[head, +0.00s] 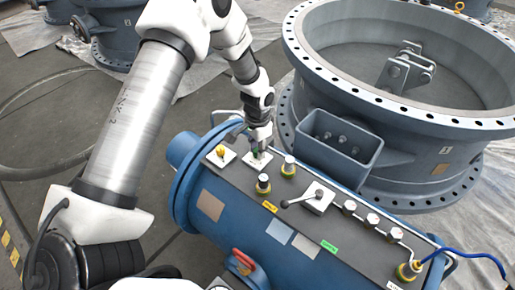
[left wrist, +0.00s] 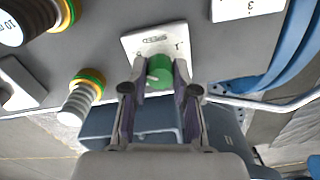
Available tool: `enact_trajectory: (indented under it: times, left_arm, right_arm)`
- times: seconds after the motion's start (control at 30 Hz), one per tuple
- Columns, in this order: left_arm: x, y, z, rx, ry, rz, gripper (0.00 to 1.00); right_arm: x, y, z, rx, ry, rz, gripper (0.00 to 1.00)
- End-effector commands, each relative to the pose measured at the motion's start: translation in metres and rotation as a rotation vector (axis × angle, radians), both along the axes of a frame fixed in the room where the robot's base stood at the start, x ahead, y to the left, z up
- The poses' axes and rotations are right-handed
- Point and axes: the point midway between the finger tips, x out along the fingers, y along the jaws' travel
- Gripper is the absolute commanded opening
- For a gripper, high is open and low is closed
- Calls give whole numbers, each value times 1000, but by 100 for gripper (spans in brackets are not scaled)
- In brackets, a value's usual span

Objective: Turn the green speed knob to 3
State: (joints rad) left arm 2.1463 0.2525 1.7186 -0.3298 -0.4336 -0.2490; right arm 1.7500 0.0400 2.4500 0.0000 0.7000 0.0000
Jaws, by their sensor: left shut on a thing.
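The green speed knob (left wrist: 160,71) sits on a small white plate (left wrist: 135,43) on the blue cylinder's grey top panel. A pale pointer mark shows on its left side in the left wrist view. My left gripper (left wrist: 161,76) is shut on the knob, one finger on each side. In the head view, my left gripper (head: 262,146) reaches down from above onto the knob (head: 256,155), which is mostly hidden by the fingers. The numbers on the plate are too small to read surely. My right gripper is not in view.
A yellow knob on a white plate (head: 229,159) stands just left of the gripper. A black-capped fitting (head: 263,184), a silver-capped fitting (head: 289,165) and a lever on a white block (head: 318,202) stand nearby. A large flanged valve (head: 420,150) is behind.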

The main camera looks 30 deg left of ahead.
Motion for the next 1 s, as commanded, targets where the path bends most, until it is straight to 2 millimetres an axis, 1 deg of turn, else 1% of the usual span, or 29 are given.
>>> enact_trajectory:
  times: [0.27, 0.47, 1.0]
  left_arm:
    - [0, 0, 2, 0, 0, 62, 0]
    - [0, 0, 4, 1, 2, 181, 0]
    - [0, 0, 5, 1, 2, 677, 0]
  right_arm:
    - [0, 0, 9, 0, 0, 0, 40]
    - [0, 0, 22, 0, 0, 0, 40]
    - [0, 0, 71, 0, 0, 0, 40]
